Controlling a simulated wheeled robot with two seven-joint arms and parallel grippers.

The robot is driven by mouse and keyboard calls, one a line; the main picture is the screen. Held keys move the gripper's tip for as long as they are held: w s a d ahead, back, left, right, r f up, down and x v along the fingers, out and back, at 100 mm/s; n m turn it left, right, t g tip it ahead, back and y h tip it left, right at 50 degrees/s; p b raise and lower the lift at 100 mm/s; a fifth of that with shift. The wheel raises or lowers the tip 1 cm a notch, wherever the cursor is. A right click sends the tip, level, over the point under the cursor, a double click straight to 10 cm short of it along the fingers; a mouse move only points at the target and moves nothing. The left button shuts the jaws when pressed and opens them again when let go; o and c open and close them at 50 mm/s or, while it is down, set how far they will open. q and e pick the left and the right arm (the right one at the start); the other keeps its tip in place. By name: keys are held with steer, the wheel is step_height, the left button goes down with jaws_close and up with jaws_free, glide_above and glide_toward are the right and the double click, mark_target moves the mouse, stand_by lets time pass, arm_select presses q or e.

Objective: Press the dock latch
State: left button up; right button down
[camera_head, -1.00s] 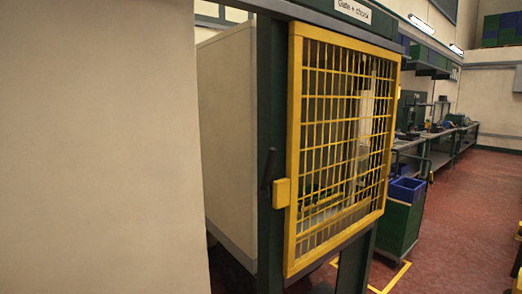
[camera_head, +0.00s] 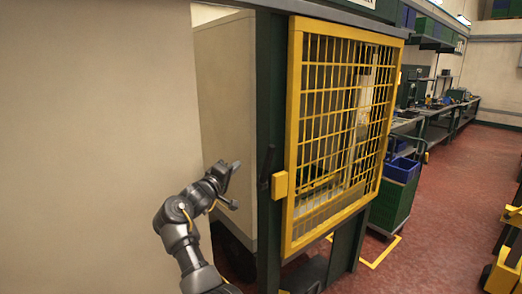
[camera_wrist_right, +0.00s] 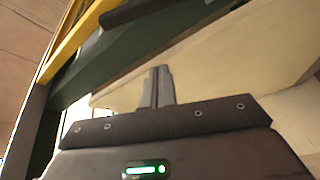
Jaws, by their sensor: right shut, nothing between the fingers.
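A yellow mesh gate (camera_head: 296,120) stands closed on a dark green frame. A yellow block (camera_head: 280,185) sits on its left edge, and a black lever (camera_head: 266,165) is on the green post beside it. No part is labelled as the dock latch, so I cannot tell whether it is one of these. My right gripper (camera_head: 234,166) is shut and empty, left of the lever and apart from it in the picture. Its fingers also show together in the right wrist view (camera_wrist_right: 160,86). My left gripper is out of view.
A pale wall panel (camera_head: 100,130) fills the left side. A cream cabinet side (camera_head: 225,100) is behind my gripper. A green cart with a blue bin (camera_head: 402,168) stands right of the gate. The red floor (camera_head: 450,200) is open, with yellow equipment (camera_head: 505,265) at the right edge.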

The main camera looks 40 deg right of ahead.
steer(key=r+g, duration=0.1)
steer(key=r, duration=0.1)
steer(key=s+r+g, duration=0.1)
steer(key=r, duration=0.1)
steer(key=shift+r+h, duration=0.2)
steer(key=shift+h, duration=0.2)
steer(key=r+p, duration=0.1)
steer(key=p, duration=0.4)
glide_above(266, 169)
steer(key=w+a, duration=0.2)
steer(key=w, duration=0.2)
steer(key=s+p, duration=0.1)
steer(key=s+f+p, duration=0.1)
steer(key=s, duration=0.1)
steer(key=shift+s+f, duration=0.1)
steer(key=shift+s, duration=0.15)
